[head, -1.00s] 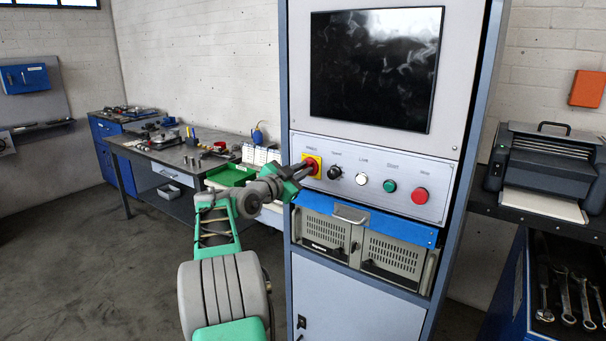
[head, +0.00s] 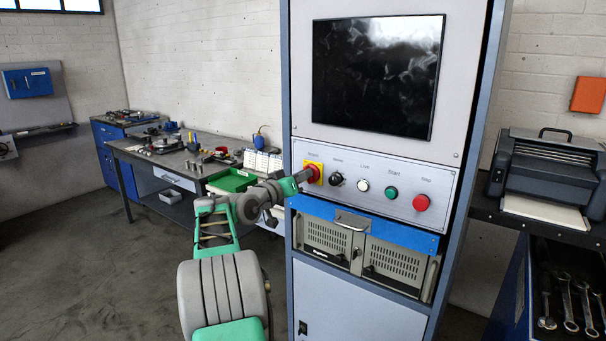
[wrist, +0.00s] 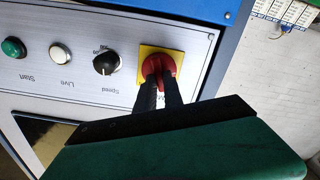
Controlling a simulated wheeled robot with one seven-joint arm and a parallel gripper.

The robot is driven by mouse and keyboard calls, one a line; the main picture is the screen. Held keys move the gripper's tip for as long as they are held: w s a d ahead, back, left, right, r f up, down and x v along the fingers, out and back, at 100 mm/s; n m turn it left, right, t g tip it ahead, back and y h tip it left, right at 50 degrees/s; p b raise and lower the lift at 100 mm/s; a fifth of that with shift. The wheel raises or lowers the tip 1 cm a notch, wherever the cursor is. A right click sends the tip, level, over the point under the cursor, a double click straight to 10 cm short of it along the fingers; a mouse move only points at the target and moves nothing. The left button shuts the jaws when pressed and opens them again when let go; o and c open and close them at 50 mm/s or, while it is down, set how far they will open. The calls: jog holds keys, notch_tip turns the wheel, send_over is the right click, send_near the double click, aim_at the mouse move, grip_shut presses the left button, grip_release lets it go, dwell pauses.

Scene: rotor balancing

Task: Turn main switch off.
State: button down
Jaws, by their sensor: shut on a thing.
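The main switch (head: 315,171) is a red rotary knob on a yellow square plate at the left end of the control panel. It also shows in the wrist view (wrist: 159,66), near the top middle. My gripper (head: 303,176) reaches the switch from the left, and its dark fingers (wrist: 160,92) are shut on the red knob. The fingers and the green gripper body hide the lower part of the knob and plate in the wrist view, so I cannot read its label or exact setting.
Right of the switch on the panel are a black speed knob (head: 336,179), a white live lamp (head: 363,185), a green start button (head: 392,193) and a red stop button (head: 421,202). A workbench (head: 150,158) stands behind left.

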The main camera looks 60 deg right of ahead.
jog(key=shift+w+f+n+p, duration=0.15)
jog(key=shift+n+p, duration=0.8)
jog(key=shift+n, duration=1.25)
jog(key=c, duration=1.5)
grip_release()
jog(key=shift+o, duration=0.2)
jog(key=w+a+b, duration=0.1)
jog(key=a+b, duration=0.1)
jog(key=a, duration=0.5)
jog(key=shift+a, duration=0.3)
